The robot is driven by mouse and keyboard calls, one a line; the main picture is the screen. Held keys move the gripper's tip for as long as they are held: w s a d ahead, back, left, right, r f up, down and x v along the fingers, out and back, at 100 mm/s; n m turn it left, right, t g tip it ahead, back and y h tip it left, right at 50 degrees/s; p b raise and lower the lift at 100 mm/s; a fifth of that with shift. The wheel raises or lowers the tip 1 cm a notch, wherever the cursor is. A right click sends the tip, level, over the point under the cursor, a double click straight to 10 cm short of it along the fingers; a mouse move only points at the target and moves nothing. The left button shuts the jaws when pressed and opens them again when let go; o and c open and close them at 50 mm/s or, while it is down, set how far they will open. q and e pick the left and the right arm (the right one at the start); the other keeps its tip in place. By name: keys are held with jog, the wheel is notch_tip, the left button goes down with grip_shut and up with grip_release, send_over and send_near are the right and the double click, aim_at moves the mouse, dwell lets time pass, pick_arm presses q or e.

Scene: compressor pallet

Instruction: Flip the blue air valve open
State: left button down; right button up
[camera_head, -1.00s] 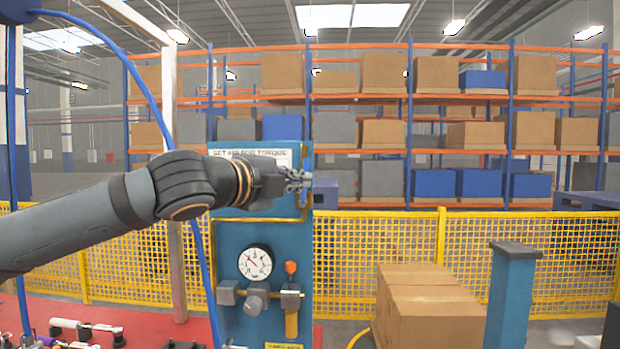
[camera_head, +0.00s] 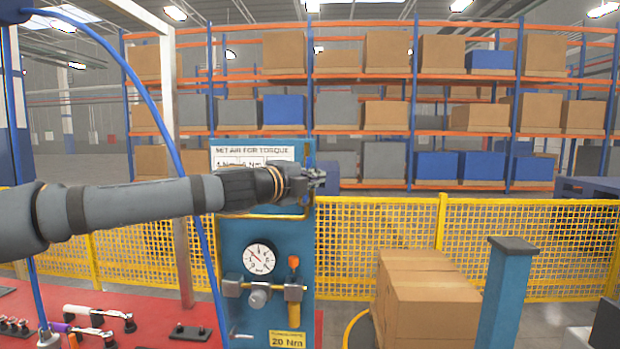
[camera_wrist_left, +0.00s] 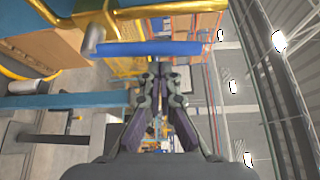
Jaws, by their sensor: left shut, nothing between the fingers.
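The blue air valve handle (camera_wrist_left: 160,48) shows in the left wrist view as a flat blue bar. One end sits on a metal pivot beside the brass pipe (camera_wrist_left: 150,13), and the bar runs roughly alongside that pipe. In the head view I cannot make out the handle; my gripper is in front of the panel's upper right edge. My left gripper (camera_head: 318,180) is shut and empty. In the left wrist view its fingertips (camera_wrist_left: 160,70) are close to the handle's side; I cannot tell whether they touch. My right gripper is not in view.
The blue panel (camera_head: 229,317) carries a round gauge (camera_head: 259,258) and an orange-topped brass fitting (camera_head: 294,290). A red bench (camera_head: 160,312) with tools is at lower left. Cardboard boxes (camera_head: 430,310) and a blue post (camera_head: 505,300) stand right. A yellow fence (camera_head: 400,235) runs behind.

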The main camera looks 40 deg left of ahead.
pick_arm(q)
jog(key=shift+s+a, duration=0.2)
jog(key=shift+a, duration=0.25)
jog(key=shift+d, duration=0.1)
jog(key=shift+s+a+r+n+t+b, duration=0.1)
jog(key=shift+s+a+n+t+b, duration=0.25)
jog(key=shift+a+n+b, duration=0.65)
jog(key=shift+d+m, duration=0.3)
jog(key=shift+d, duration=0.05)
